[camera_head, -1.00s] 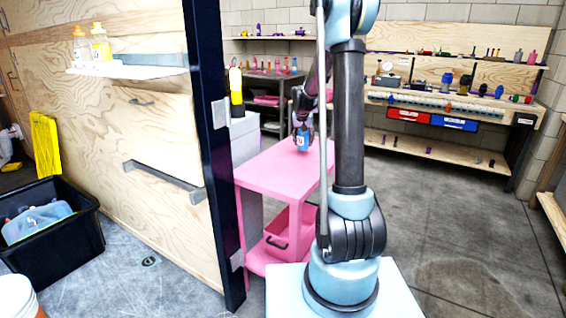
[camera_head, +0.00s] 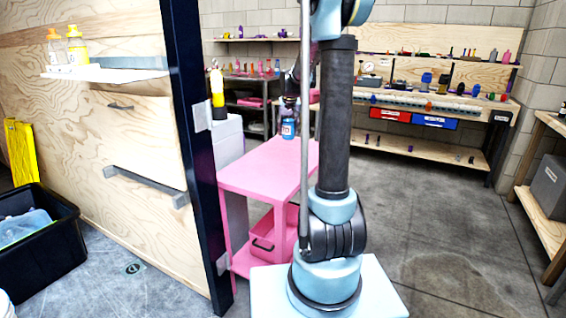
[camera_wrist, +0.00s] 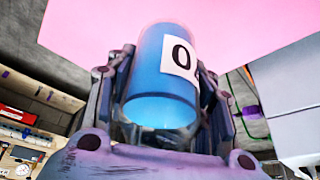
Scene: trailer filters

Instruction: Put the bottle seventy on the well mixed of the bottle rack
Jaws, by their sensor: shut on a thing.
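The bottle (camera_head: 288,129) is blue with a white label, and only a "0" of the label shows in the wrist view (camera_wrist: 160,85). My gripper (camera_head: 290,103) is shut on it, with a finger on either side of the bottle in the wrist view. In the head view the bottle appears near the far end of the pink cart top; whether it touches the cart cannot be told. No rack place marked well mixed can be read. A long white strip (camera_head: 415,101) with small items runs along the back workbench; whether it is the bottle rack is unclear.
The pink cart (camera_head: 262,172) stands left of my arm. A dark post (camera_head: 190,150) and a wooden panel wall (camera_head: 110,130) stand further left. A black bin (camera_head: 40,245) is at the left edge. Open concrete floor (camera_head: 440,220) lies to the right.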

